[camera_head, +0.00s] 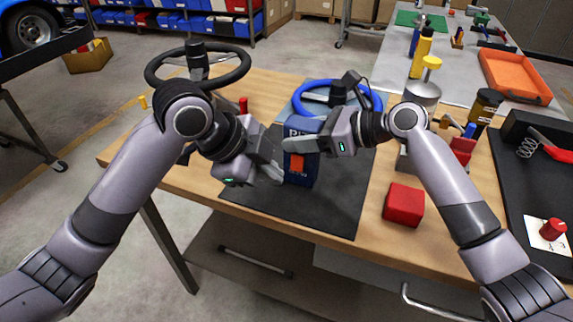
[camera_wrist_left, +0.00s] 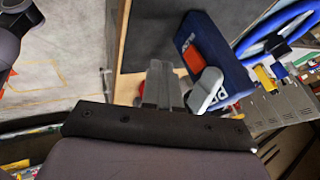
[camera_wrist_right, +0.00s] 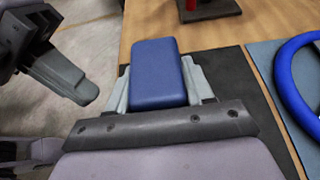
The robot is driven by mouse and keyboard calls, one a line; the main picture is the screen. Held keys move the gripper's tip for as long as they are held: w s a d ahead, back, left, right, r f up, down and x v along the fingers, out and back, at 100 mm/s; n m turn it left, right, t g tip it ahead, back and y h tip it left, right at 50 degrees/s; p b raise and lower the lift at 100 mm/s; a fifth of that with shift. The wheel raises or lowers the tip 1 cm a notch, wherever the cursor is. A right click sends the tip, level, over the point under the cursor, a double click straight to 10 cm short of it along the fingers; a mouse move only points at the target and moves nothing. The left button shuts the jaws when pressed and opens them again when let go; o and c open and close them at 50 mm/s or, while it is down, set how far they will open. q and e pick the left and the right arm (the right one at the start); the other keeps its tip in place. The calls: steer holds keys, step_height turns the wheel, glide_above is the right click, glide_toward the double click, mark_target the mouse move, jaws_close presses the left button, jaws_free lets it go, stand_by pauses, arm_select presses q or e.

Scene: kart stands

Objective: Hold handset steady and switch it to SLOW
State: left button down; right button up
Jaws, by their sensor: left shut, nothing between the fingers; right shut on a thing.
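The handset (camera_head: 302,171) is a dark blue box standing upright over the dark mat, with white lettering partly hidden at its top. Its orange switch (camera_head: 297,165) is on the face towards me and also shows in the left wrist view (camera_wrist_left: 193,56). I cannot tell which setting it is at. My right gripper (camera_head: 302,144) is shut on the handset, with a finger on each side in the right wrist view (camera_wrist_right: 157,88). My left gripper (camera_head: 274,174) is shut and empty just left of the handset, its fingertips close to the switch. I cannot tell whether they touch.
The dark mat (camera_head: 340,200) lies on the wooden table (camera_head: 205,182). A blue steering wheel (camera_head: 310,84) is behind the handset and a black steering wheel (camera_head: 232,66) is at the back left. A red block (camera_head: 404,203) sits to the right. The mat's front is clear.

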mark_target(297, 162)
arm_select(q)
steer(key=w+d+f, duration=0.2)
steer(key=shift+w+f, duration=0.25)
steer(key=shift+w, duration=0.05)
steer(key=shift+w+d+f, duration=0.1)
steer(key=shift+w+d, duration=0.05)
steer(key=shift+w, duration=0.35)
steer(key=shift+w+d+f, duration=0.1)
steer(key=shift+w, duration=0.4)
steer(key=shift+w+d+f, duration=0.1)
steer(key=shift+w, duration=0.15)
